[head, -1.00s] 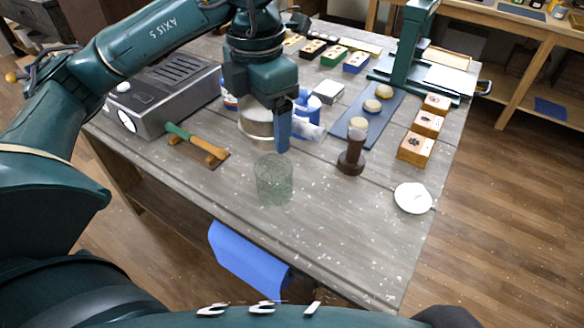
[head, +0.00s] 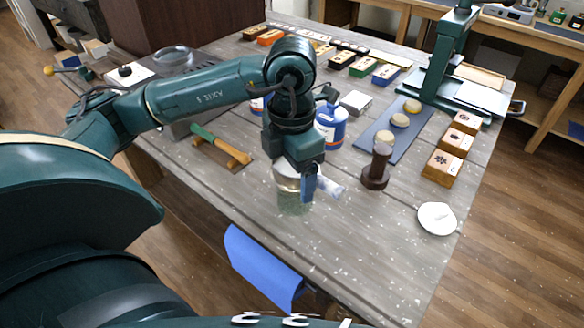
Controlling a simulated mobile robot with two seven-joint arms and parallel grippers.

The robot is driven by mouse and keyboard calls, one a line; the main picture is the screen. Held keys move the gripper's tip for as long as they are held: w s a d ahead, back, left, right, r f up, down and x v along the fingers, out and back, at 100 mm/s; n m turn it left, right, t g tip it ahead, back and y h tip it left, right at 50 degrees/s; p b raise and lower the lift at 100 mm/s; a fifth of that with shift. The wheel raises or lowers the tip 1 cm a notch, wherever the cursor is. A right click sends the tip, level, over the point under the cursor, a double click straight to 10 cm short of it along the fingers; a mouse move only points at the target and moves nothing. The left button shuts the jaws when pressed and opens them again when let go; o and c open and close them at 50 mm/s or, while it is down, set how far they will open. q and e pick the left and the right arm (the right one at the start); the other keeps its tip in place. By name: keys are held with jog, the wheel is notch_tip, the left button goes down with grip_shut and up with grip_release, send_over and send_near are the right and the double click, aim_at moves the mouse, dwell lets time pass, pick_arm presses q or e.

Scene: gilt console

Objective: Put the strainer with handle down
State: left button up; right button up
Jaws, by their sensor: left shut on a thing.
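My left gripper (head: 300,188) is shut on the strainer with handle and points down over the table. The strainer's silvery bowl (head: 285,182) shows to the left of the fingers, partly hidden by the gripper. A pale part (head: 331,188), seemingly its handle, sticks out to the right of the finger. A greenish clear glass (head: 293,205) stands on the table directly below the bowl. The bowl overlaps the glass's top in the picture; I cannot tell whether they touch. My right gripper is not in view.
On the grey table (head: 350,255), a brown tamper-like piece (head: 376,170) stands to the right of the gripper. A green-handled tool (head: 222,147) lies left. A white dish (head: 437,218) lies near the right edge. The front middle is clear.

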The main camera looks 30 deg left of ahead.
aim_at(292, 174)
pick_arm(q)
jog(key=shift+f+b, duration=0.4)
jog(key=shift+b, duration=0.1)
jog(key=o, duration=1.1)
jog(key=shift+r, duration=0.1)
jog(key=shift+c, duration=0.2)
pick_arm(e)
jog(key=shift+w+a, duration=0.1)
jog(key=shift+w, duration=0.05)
pick_arm(q)
jog(key=shift+r+p, duration=0.6)
jog(key=shift+p, duration=0.15)
notch_tip(292, 174, up, 12)
jog(key=shift+f+p, duration=0.25)
jog(key=shift+p, duration=0.05)
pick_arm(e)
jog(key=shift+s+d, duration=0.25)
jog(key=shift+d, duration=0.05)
pick_arm(q)
jog(key=shift+s, duration=0.1)
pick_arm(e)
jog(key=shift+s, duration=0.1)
